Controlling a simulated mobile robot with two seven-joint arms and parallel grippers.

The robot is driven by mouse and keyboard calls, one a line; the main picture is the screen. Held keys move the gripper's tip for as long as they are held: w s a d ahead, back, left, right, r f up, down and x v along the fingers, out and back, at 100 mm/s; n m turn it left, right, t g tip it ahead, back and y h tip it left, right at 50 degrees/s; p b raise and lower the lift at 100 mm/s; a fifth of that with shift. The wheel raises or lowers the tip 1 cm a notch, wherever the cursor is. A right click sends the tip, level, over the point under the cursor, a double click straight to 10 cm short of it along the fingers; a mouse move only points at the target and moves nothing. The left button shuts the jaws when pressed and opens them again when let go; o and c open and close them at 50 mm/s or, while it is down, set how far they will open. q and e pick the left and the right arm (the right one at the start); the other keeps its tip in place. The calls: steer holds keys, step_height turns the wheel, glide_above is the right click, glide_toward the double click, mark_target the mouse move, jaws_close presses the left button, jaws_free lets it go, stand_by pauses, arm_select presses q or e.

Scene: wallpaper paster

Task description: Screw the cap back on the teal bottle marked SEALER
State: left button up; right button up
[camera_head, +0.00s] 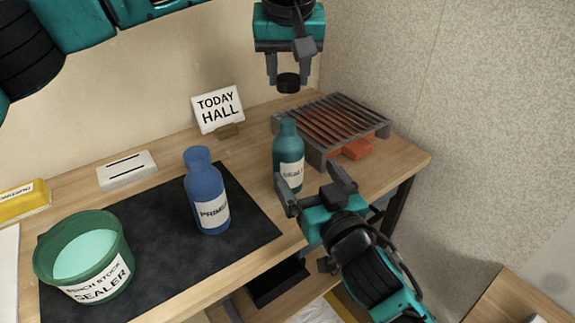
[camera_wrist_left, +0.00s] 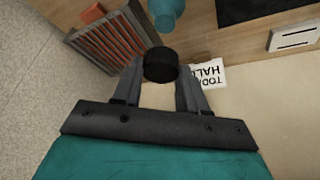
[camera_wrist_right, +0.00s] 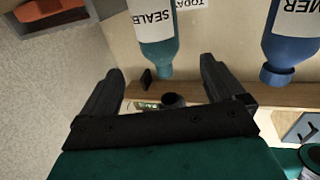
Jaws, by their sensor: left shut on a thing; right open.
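The teal bottle (camera_head: 289,150) stands upright and bare-necked on the table, left of the slatted rack. Its label is partly turned in the head view but reads SEALER in the right wrist view (camera_wrist_right: 155,20). A black cap (camera_head: 288,84) is held between the fingertips of my left gripper (camera_head: 286,78), in the air higher in the picture than the bottle and apart from it. The left wrist view shows the cap (camera_wrist_left: 160,65) in the jaws and the bottle's teal top (camera_wrist_left: 166,12) beyond. My right gripper (camera_head: 312,184) is open and empty, close to the bottle's lower front right.
A blue PRIMER bottle (camera_head: 207,195) stands on the dark mat (camera_head: 150,255). A green SEALER tub (camera_head: 110,283) is at front left. The slatted rack (camera_head: 335,120), with orange blocks beneath, is just right of the teal bottle. The TODAY HALL sign (camera_head: 217,108) stands behind.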

steer(key=x, duration=1.2)
steer(key=shift+c, duration=0.4)
steer(key=c, duration=1.4)
arm_select(q)
glide_above(288, 121)
steer(key=shift+s+f, duration=0.2)
steer(key=shift+f, duration=1.05)
steer(key=shift+s+f, duration=0.2)
steer(key=shift+f, duration=1)
arm_select(e)
steer(key=shift+c, duration=0.2)
arm_select(q)
steer(key=shift+f, duration=0.95)
steer(key=shift+f, duration=0.5)
